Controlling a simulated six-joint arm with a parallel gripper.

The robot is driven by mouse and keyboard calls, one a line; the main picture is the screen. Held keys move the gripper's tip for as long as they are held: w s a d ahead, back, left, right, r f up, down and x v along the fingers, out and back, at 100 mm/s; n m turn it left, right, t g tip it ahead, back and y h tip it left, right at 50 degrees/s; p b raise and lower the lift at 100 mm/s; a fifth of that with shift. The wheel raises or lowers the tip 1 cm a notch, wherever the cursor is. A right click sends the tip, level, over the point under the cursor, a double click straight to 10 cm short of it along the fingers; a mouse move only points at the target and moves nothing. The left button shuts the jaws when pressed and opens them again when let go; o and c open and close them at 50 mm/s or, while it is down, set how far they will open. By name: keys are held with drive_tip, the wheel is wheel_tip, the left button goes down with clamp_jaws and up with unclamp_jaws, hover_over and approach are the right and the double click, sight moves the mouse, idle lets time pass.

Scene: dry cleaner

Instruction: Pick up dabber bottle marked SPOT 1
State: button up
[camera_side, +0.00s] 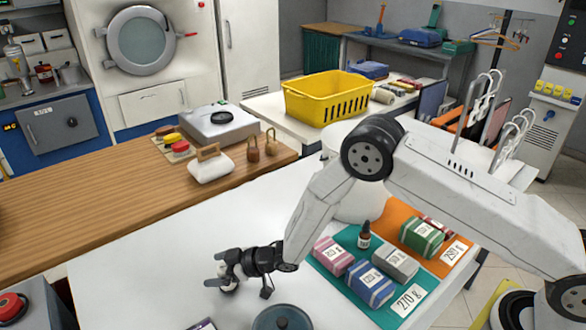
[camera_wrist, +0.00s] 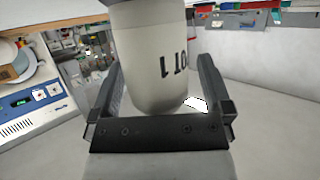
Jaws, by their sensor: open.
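The dabber bottle (camera_wrist: 150,60) is a pale off-white cylinder with dark lettering, partly readable as "OT 1", in the wrist view. My gripper (camera_wrist: 162,85) is open around the bottle; a gap shows at the right finger, and I cannot tell whether the left finger touches. In the side view my gripper (camera_side: 218,270) is low over the white table, and the bottle there is mostly hidden or too small to make out.
A round dark-lidded pot (camera_side: 281,319) stands near the front edge. A teal mat (camera_side: 330,283) holds several wrapped bundles, with a small brown dropper bottle (camera_side: 364,236) among them. A wooden counter (camera_side: 90,205) runs behind. The white table (camera_side: 150,270) is clear left of my gripper.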

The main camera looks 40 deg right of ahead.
idle(0.3)
clamp_jaws()
drive_tip(key=shift+r, duration=0.25)
drive_tip(key=shift+r, duration=0.95)
drive_tip(key=s+d+r, duration=0.5)
drive_tip(key=s+r, duration=0.5)
drive_tip(key=s, duration=0.3)
drive_tip(key=shift+r, duration=0.35)
drive_tip(key=shift+d, duration=0.1)
